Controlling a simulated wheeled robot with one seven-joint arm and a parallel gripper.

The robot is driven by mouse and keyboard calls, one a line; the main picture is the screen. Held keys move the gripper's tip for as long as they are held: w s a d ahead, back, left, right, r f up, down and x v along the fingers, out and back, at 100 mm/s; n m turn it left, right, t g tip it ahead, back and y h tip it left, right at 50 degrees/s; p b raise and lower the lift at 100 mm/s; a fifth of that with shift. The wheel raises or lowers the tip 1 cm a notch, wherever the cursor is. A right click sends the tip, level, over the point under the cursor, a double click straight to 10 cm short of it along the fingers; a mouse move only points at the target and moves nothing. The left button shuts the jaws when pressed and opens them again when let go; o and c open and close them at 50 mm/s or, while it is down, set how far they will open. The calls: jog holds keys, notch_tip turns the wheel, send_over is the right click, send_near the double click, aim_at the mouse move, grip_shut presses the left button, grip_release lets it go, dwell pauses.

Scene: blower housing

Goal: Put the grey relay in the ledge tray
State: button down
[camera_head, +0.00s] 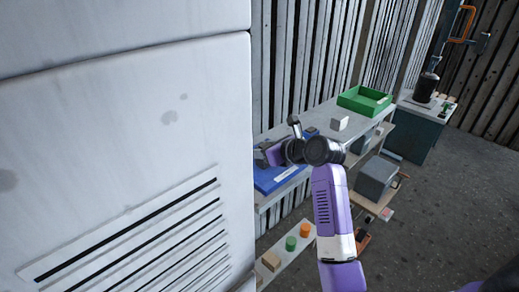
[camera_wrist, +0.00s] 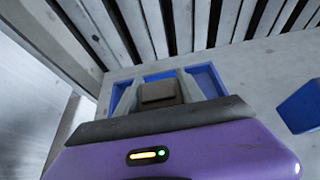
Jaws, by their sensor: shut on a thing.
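My gripper (camera_wrist: 159,88) is shut on a small dark grey-brown block, the grey relay (camera_wrist: 160,93), which shows between the two pale fingers in the wrist view. A blue tray (camera_wrist: 206,80) lies behind and around the fingertips there. I cannot tell whether the relay touches its floor. In the head view the blue tray (camera_head: 282,178) sits on the near end of a pale ledge (camera_head: 318,133). My gripper (camera_head: 264,156) is over it, and the relay is not clearly seen there.
A white block (camera_head: 340,123) and a green tray (camera_head: 365,101) stand farther along the ledge. Another blue object (camera_wrist: 303,106) shows at right in the wrist view. A large white cabinet (camera_head: 130,150) fills the left. A grey box (camera_head: 376,179) and coloured pieces are lower down.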

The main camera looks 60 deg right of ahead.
jog(key=c, duration=0.7)
grip_release()
jog(key=shift+f, duration=0.1)
jog(key=shift+s+r, duration=0.2)
jog(key=shift+r, duration=0.05)
jog(key=v, duration=1.1)
jog(key=shift+s+a+r, duration=0.1)
jog(key=shift+s, duration=0.15)
jog(key=shift+s, duration=0.1)
